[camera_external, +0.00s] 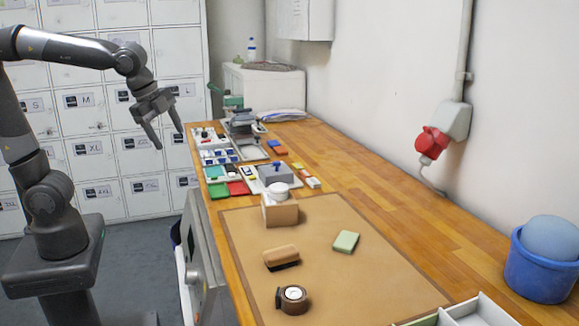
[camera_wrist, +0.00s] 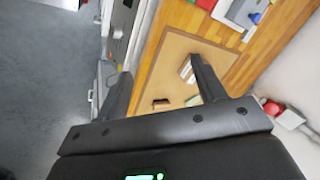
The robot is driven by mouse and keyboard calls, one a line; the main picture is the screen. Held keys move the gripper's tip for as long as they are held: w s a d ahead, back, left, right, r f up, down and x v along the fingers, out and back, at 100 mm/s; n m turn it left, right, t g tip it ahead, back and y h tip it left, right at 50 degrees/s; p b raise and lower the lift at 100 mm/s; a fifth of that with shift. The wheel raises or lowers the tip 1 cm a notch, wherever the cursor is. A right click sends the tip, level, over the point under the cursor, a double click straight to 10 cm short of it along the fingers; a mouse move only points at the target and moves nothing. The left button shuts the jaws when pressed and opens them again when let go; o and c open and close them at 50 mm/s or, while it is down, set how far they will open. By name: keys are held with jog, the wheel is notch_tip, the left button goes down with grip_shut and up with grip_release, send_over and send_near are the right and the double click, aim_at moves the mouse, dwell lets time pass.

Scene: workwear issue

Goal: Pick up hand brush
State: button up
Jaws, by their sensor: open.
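The hand brush (camera_external: 281,257), with a tan wooden back and dark bristles underneath, lies on the brown mat (camera_external: 378,284) on the workbench. In the wrist view a small brown block that looks like the brush (camera_wrist: 160,104) shows between my fingers, far off. My gripper (camera_external: 170,140) is open and empty, in the air left of the bench in front of the lockers. It is well above and away from the brush. Its two spread fingers also show in the wrist view (camera_wrist: 161,70).
A cardboard box (camera_external: 280,212) with a white lid-like item stands behind the brush. A green sponge (camera_external: 346,242) lies to its right and a dark tape roll (camera_external: 292,299) in front. Trays of small parts fill the bench's far end. A blue bucket (camera_external: 541,266) stands at right.

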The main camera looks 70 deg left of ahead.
jog(key=w+d+m, duration=0.6)
jog(key=w+d, duration=0.1)
jog(key=m+g, duration=0.4)
jog(key=m, duration=1.4)
send_over(281, 251)
notch_tip(281, 251, down, 13)
jog(key=shift+h, duration=0.4)
notch_tip(281, 251, down, 10)
jog(key=shift+f, duration=0.15)
jog(key=shift+c, duration=0.4)
jog(key=c, duration=1)
